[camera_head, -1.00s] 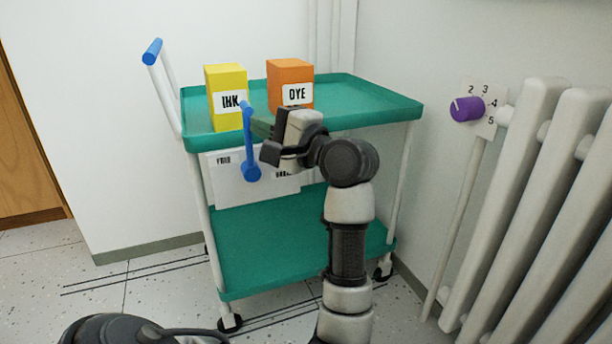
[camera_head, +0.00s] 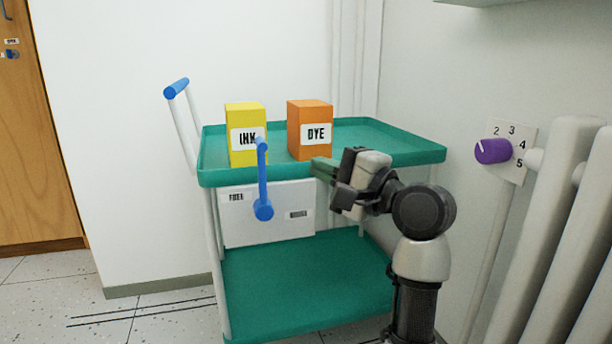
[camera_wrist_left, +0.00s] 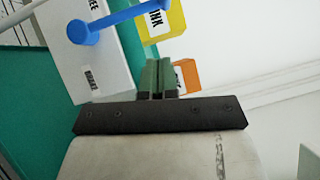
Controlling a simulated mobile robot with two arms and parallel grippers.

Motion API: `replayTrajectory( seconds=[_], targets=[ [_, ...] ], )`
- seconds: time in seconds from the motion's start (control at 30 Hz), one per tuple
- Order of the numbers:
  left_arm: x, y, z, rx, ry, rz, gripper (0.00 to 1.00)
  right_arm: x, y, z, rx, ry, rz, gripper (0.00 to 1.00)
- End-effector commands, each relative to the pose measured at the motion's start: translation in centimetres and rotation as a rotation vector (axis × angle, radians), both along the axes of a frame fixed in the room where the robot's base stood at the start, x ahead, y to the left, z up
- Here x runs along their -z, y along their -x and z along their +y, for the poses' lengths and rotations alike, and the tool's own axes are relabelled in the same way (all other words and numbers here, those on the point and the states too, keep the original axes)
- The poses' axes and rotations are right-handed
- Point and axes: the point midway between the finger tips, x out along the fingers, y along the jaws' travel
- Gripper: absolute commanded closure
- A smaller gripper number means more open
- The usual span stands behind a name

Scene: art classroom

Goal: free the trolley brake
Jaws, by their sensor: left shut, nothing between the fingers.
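The blue brake lever (camera_head: 262,180) is on a white panel (camera_head: 240,222) at the front of the green trolley (camera_head: 410,152). Its arm points nearly straight up from a round hub. The panel reads FREE on the left; a smaller label at lower right is hard to read. The lever also shows in the left wrist view (camera_wrist_left: 120,20). My left gripper (camera_head: 322,168) is shut and empty, right of the lever and apart from it, in front of the trolley's top tray. Its green fingers (camera_wrist_left: 160,78) are together in the wrist view. My right gripper is not in view.
A yellow INK box (camera_head: 245,118) and an orange DYE box (camera_head: 310,113) stand on the top tray, close behind the lever and fingers. A purple knob (camera_head: 492,151) and a white radiator (camera_head: 555,220) are at the right. A blue-ended push handle (camera_head: 176,88) rises at the left.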

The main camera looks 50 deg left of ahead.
Motion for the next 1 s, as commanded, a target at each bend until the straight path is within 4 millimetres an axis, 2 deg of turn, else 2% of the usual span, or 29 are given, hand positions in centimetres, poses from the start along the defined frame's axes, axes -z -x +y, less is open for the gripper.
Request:
replayTrajectory(
  seconds=[0.03, 0.13, 0.33, 1.0],
  targets=[
    [0.4, -0.3, -1.1, 0.004, 0.002, -0.001, 1.0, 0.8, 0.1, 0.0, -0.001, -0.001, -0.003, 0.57],
    [0.3, -0.7, -2.9, 0.004, 0.001, 0.0, 1.0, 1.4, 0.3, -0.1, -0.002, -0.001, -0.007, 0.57],
    [0.1, -1.1, -5.0, 0.001, 0.001, 0.001, 1.0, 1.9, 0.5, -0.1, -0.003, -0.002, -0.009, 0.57],
    [0.0, -1.2, -5.5, 0.0, 0.0, 0.003, 1.0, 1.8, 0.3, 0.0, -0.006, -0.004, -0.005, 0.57]
  ],
)
